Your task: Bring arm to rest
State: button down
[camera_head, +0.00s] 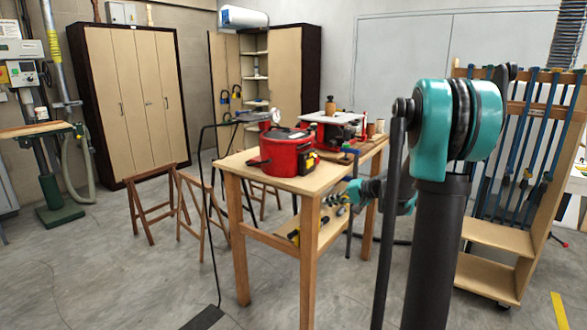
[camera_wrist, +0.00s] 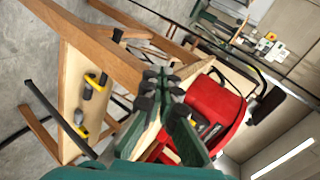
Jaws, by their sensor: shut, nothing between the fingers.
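My arm rises at the right of the head view, with a teal joint (camera_head: 432,130) on a dark column. My gripper (camera_head: 338,198) is beside the wooden table (camera_head: 326,178), level with the space between its top and lower shelf, partly hidden by my arm. In the wrist view, my gripper (camera_wrist: 160,82) has its fingers together and holds nothing. A red pot-like machine (camera_head: 280,150) stands on the table top. It also shows in the wrist view (camera_wrist: 215,108), behind the fingers. I cannot tell whether the gripper touches the table.
Yellow-and-black tools lie on the table's lower shelf (camera_head: 320,238). A clamp rack (camera_head: 490,240) stands close to the right of my arm. Wooden trestles (camera_head: 190,205) stand left of the table. A tall cabinet (camera_head: 130,90) is at the back left.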

jog(key=s+d+f+n+g+h, duration=0.1)
jog(key=s+f+h, duration=0.2)
jog(key=s, duration=0.8)
jog(key=s+d+f+n+g+h, duration=0.1)
jog(key=s+d+f+n+h, duration=0.1)
jog(key=s+f, duration=0.5)
jog(key=s+d+f+n+h, duration=0.1)
jog(key=s+f+h, duration=0.3)
jog(key=s, duration=1.2)
jog(key=shift+s+d+f+n+g+h, duration=0.3)
jog(key=shift+d+f+n+g, duration=0.1)
jog(key=shift+d+f, duration=0.2)
jog(key=shift+r, duration=0.1)
